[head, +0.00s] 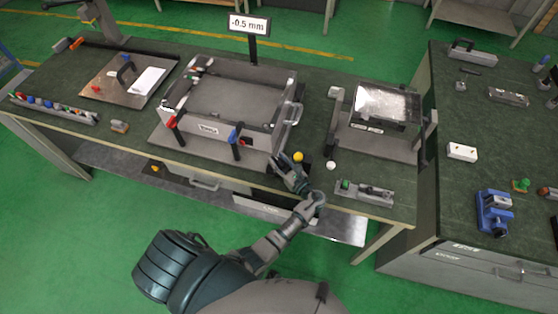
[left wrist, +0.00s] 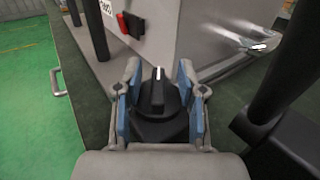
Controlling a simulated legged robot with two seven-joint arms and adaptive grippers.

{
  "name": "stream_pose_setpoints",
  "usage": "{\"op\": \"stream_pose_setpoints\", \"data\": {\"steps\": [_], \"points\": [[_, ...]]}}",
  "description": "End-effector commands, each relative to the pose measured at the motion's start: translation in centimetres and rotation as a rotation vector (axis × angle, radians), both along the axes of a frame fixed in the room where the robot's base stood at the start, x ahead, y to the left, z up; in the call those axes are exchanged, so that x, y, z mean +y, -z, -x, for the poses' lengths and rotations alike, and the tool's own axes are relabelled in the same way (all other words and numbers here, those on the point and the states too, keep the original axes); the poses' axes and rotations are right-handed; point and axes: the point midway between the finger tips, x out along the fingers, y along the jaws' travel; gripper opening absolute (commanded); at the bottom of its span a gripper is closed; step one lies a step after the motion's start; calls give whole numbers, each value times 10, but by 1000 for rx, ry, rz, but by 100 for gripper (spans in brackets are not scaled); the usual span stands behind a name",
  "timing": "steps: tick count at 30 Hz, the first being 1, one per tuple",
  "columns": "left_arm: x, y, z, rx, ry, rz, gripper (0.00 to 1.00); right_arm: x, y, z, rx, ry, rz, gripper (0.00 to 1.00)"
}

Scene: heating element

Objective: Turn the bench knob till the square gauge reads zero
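The sign reading "-0.5 mm" (head: 249,24) stands on a black post behind the framed fixture (head: 228,95). The bench knob (left wrist: 158,97) is black with a white pointer line, which points nearly straight up in the left wrist view. My left gripper (left wrist: 160,105) has its blue-padded fingers on either side of the knob, with narrow gaps beside the knob's raised grip. It appears open around the knob, not pressed on it. In the head view my left gripper (head: 288,178) is at the fixture's front right corner and hides the knob. My right gripper is not in view.
A yellow ball (head: 298,157) and a white ball (head: 331,165) show just beyond and right of my gripper. A black post (left wrist: 285,70) rises close on the right in the wrist view. A fixture with a clear panel (head: 386,103) stands to the right.

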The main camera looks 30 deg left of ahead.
Motion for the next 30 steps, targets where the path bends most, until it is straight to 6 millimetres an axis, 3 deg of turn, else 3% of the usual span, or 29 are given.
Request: {"op": "stream_pose_setpoints", "data": {"steps": [5,8,21,30], "points": [[-5,1,2,2,0,1,40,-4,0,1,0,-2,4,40],[-17,2,7,3,1,4,40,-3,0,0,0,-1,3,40],[-100,2,40,3,1,1,40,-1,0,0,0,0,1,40],[-111,2,45,1,0,0,40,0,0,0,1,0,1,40]]}}
